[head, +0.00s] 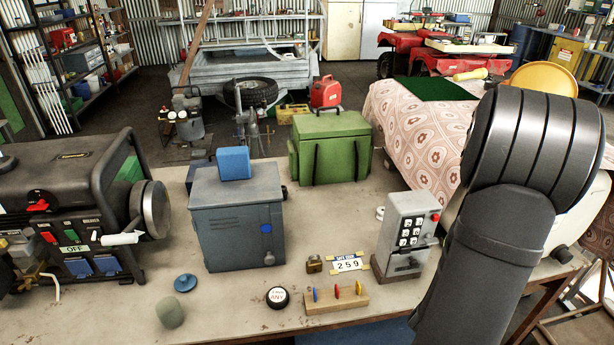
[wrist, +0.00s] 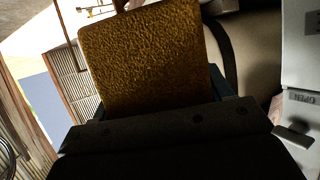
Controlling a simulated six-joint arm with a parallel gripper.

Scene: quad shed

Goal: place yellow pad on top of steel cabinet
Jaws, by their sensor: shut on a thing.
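The yellow pad (wrist: 150,60) fills the upper middle of the wrist view, a textured, roughly square block. My gripper (wrist: 160,108) is shut on it, with a dark fingertip at each side of its lower edge. The steel cabinet (head: 232,235) is a grey-blue box standing on the bench, left of centre in the head view. A blue pad (head: 234,163) stands on its top, towards the back. My arm is at the right of the head view; my gripper and the yellow pad cannot be made out there.
A green box (head: 330,150) stands behind the cabinet and a black generator (head: 75,215) to its left. A grey keypad box (head: 408,235), a small padlock (head: 314,264) and a wooden block with coloured pieces (head: 336,299) are to its right. The cabinet top's front is bare.

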